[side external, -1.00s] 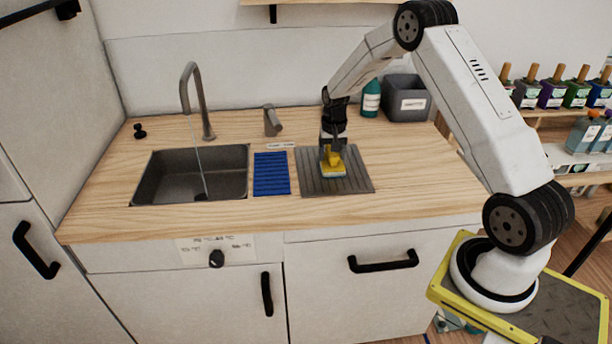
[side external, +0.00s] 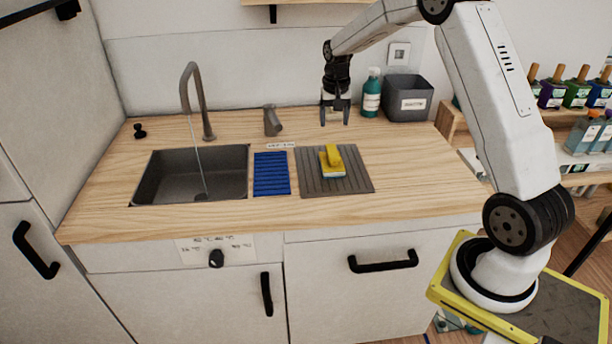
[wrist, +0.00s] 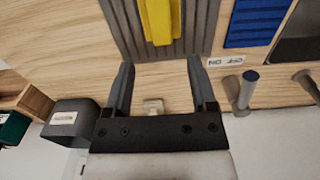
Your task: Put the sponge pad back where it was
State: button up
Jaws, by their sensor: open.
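The sponge pad (side external: 332,162), with a yellow top and a pale blue-white underside, lies on the grey ribbed mat (side external: 356,184) right of the blue ribbed mat. In the wrist view the yellow sponge pad (wrist: 160,18) shows at the top edge, partly cut off, on the grey mat (wrist: 203,30). My gripper (side external: 335,122) is open and empty. It hangs above the counter, higher than the sponge and toward the wall, apart from it. In the wrist view my gripper's two fingers (wrist: 160,85) are spread wide with nothing between them.
The blue ribbed mat (side external: 271,174) lies between the grey mat and the sink (side external: 150,178), where water runs from the tap (side external: 198,105). A soap dispenser (side external: 272,122), a teal bottle (side external: 371,95) and a grey bin (side external: 407,99) stand along the back. The right of the counter is clear.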

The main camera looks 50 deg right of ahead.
jog(key=shift+r, duration=0.55)
jog(key=s+a+f+n+t, duration=0.2)
jog(key=s+a+n, duration=0.7)
jog(key=s+a, duration=0.9)
jog(key=a, duration=0.4)
jog(key=shift+s+a+f+t, duration=0.2)
jog(key=shift+s+f+t, duration=0.1)
jog(key=shift+s+f, duration=0.1)
jog(key=shift+w, duration=0.1)
